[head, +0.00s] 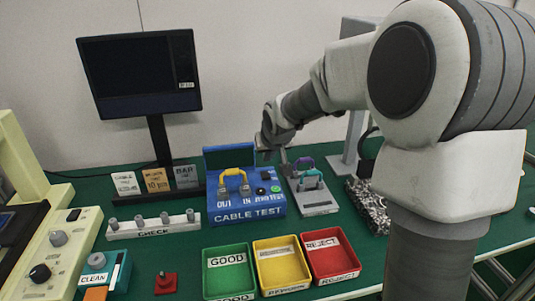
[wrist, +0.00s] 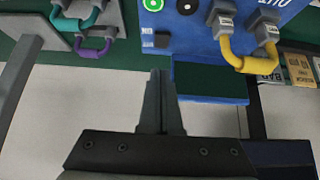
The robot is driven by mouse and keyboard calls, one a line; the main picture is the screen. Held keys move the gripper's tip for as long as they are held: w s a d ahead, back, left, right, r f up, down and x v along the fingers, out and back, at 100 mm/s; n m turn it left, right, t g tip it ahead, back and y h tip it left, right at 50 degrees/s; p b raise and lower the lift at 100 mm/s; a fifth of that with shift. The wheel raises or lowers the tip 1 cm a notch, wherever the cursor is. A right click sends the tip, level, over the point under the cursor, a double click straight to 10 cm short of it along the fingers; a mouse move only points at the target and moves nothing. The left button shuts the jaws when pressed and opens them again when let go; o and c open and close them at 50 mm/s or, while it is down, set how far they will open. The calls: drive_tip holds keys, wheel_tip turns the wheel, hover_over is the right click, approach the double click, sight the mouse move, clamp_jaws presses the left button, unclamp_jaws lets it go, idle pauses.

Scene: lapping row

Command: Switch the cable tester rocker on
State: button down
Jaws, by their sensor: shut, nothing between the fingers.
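The blue cable tester (head: 245,213) stands on the green bench in the head view, with a yellow cable looped between two grey connectors on its top. A small dark part near its far right corner (head: 265,175) looks like the rocker. In the wrist view the tester (wrist: 215,55) is at the top, and the dark part (wrist: 147,30) lies beside a green ring and a black round part. Which way the rocker is tipped is too small to tell. My gripper (wrist: 160,72) is shut and empty, its tips at the tester's far edge. In the head view my gripper (head: 264,154) is above the tester's back right.
A grey fixture (head: 318,206) with teal and purple cables stands close to the tester's right. A monitor (head: 140,75) and small label cards are behind left. A CHECK rack (head: 152,230) is at left. Green (head: 229,280), yellow (head: 282,272) and red (head: 331,262) bins stand in front.

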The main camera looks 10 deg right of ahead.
sight(267, 177)
drive_tip(key=f+b, duration=0.1)
drive_tip(key=f, duration=0.1)
drive_tip(key=w+f, duration=0.1)
drive_tip(key=f, duration=0.1)
drive_tip(key=shift+w+f+b, duration=0.15)
drive_tip(key=shift+f+b, duration=0.2)
drive_tip(key=shift+b, duration=0.05)
drive_tip(key=shift+f+b, duration=0.3)
drive_tip(key=shift+f, duration=0.35)
drive_tip(key=shift+s+f+b, duration=0.3)
drive_tip(key=shift+f+b, duration=0.2)
drive_tip(key=shift+f, duration=0.1)
drive_tip(key=shift+r, duration=0.3)
drive_tip(key=shift+r+p, duration=0.1)
drive_tip(key=shift+p, duration=0.25)
drive_tip(key=shift+r+p, duration=0.55)
drive_tip(key=shift+r, duration=0.15)
